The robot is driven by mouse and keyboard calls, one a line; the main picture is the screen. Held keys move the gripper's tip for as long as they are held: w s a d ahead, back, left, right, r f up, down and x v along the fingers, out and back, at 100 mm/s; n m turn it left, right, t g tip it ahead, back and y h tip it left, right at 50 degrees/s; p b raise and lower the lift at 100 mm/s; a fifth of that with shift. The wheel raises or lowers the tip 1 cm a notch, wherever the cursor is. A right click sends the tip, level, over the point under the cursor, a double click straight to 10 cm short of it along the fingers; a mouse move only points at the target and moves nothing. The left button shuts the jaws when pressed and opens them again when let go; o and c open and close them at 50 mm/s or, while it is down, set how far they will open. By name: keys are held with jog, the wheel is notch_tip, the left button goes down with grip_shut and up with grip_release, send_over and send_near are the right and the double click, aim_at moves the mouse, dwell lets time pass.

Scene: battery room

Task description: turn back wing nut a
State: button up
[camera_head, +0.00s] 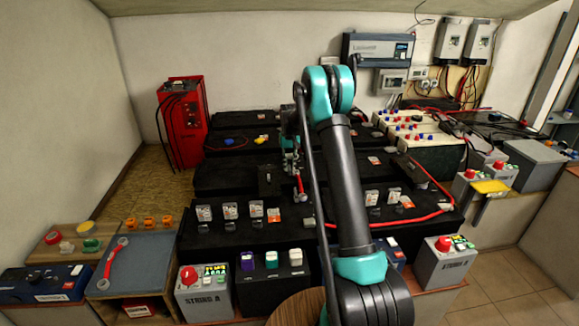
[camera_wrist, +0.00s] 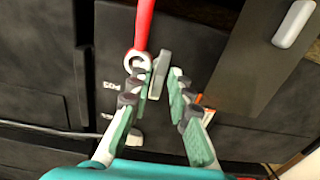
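A grey, flat-winged piece (camera_wrist: 160,74), which looks like wing nut a, stands between my fingertips in the wrist view. A red cable (camera_wrist: 144,25) ends in a silver ring lug (camera_wrist: 138,62) just to its left. My gripper (camera_wrist: 158,85) has its two green-padded fingers either side of the grey piece. The fingers are apart, with a gap visible on the right; whether the left fingertip touches cannot be told. In the head view my gripper (camera_head: 290,160) is over the middle battery row, and the nut is too small to make out.
Black batteries (camera_head: 225,178) stand in stepped rows. A dark upright block with a pale handle (camera_wrist: 293,24) is close to the right in the wrist view. A red charger (camera_head: 183,118) stands back left.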

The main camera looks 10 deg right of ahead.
aim_at(289, 167)
jog(key=shift+o, duration=0.7)
notch_tip(289, 167, up, 12)
jog(key=shift+s, duration=0.1)
jog(key=s+d+r+t, duration=0.1)
jog(key=s, duration=1.1)
jog(key=s+d+r+t, duration=0.1)
jog(key=s+d, duration=0.1)
jog(key=s, duration=1)
jog(key=s+f+t, duration=0.1)
jog(key=s+f, duration=0.3)
jog(key=s, duration=0.8)
jog(key=s+d+f+t, duration=0.1)
jog(key=s+f, duration=0.4)
jog(key=s, duration=0.6)
jog(key=shift+s, duration=0.35)
